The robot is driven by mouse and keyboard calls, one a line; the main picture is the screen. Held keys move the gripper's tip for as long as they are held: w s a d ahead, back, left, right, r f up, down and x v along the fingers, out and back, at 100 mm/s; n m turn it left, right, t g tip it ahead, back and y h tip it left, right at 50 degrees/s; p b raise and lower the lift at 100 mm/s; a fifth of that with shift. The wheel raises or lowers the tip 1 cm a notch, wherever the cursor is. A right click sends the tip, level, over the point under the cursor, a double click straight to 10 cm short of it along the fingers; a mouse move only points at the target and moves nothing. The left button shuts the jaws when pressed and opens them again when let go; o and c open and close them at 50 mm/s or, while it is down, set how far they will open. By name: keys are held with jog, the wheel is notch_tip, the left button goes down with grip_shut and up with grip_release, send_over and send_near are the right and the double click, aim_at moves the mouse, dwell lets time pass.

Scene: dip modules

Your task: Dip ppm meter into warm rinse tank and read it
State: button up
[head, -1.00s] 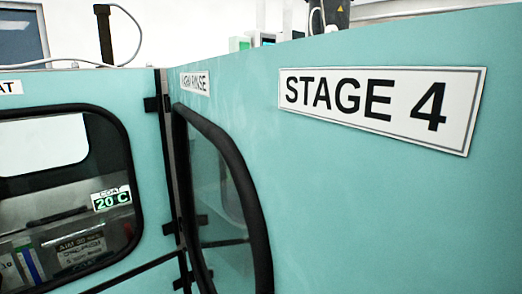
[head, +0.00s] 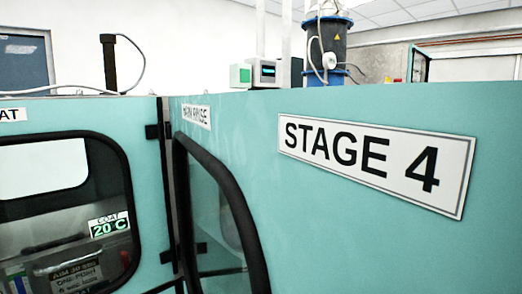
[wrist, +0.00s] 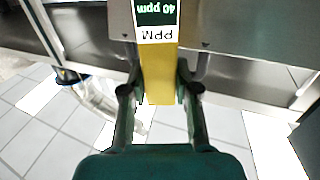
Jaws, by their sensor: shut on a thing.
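In the wrist view my gripper (wrist: 158,88) is shut on the yellow ppm meter (wrist: 159,70), with one finger on each side of it. The meter's display (wrist: 157,12) shows upside down in this view and reads 40 ppm, with a PPM label below it. The meter's far end is cut off by the top of the frame. In the head view a teal panel carries a partly blurred sign ending in RINSE (head: 195,116). No tank opening or liquid shows in either view. My gripper is not in the head view.
A STAGE 4 sign (head: 375,165) is on the teal panel, beside a black-framed window (head: 215,220). A left window shows a COAT 20 C display (head: 109,225). Metal surfaces (wrist: 255,75) flank the meter in the wrist view, above a tiled floor (wrist: 55,125).

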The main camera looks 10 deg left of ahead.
jog(key=shift+r, duration=2.5)
